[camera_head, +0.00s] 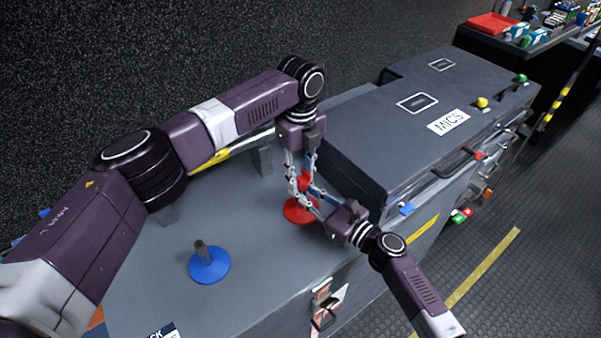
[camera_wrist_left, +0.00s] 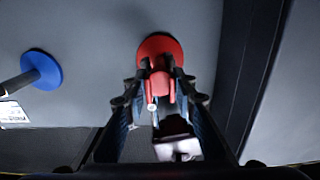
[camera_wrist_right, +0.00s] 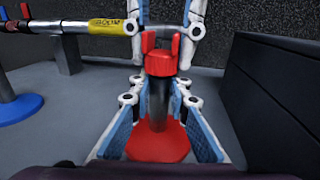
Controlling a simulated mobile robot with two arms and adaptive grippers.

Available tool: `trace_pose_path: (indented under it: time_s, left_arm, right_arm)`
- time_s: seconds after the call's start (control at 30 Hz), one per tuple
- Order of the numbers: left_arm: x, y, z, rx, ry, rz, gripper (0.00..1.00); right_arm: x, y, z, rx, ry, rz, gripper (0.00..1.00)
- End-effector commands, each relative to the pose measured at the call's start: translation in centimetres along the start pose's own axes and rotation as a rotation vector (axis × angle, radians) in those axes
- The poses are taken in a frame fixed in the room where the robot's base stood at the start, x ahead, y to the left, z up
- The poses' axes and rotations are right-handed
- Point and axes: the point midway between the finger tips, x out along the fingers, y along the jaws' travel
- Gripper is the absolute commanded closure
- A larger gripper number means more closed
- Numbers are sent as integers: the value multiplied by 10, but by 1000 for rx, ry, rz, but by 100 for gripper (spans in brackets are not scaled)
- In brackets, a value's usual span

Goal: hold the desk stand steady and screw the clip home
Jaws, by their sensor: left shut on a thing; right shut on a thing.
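The desk stand has a round red base (camera_head: 295,213) on the grey case top; its dark post (camera_wrist_right: 158,104) rises upright in the right wrist view. A red clip (camera_wrist_right: 160,64) with two upright prongs sits at the post's top. My left gripper (camera_head: 301,180) reaches down from above and is shut on the clip, which shows between its fingers in the left wrist view (camera_wrist_left: 157,84). My right gripper (camera_head: 312,198) comes in from the lower right, low beside the case, and is shut on the post below the clip. The thread between clip and post is hidden.
A second stand with a blue base (camera_head: 209,266) and short dark post stands at left. A boom pole with a yellow label (camera_wrist_right: 108,27) rests on supports behind. The raised case marked MICS (camera_head: 440,124) closes off the right. The case top around the blue base is clear.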

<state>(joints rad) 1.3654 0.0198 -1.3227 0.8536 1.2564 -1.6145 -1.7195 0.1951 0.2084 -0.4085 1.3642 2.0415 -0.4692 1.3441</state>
Motion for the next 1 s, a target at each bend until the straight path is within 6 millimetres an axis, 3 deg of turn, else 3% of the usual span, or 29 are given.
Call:
trace_pose_path:
  time_s: [0.6, 0.77, 1.0]
  left_arm:
    - [0, -4, -2, 1017, 1, 0, 92]
    - [0, -4, -3, 1126, 1, 0, 92]
    - [0, -4, -2, 1136, 1, 1, 92]
  right_arm:
    - [0, 0, -1, 0, 1, 0, 100]
    - [0, 0, -1, 0, 1, -1, 100]
    - [0, 0, -1, 0, 1, -1, 100]
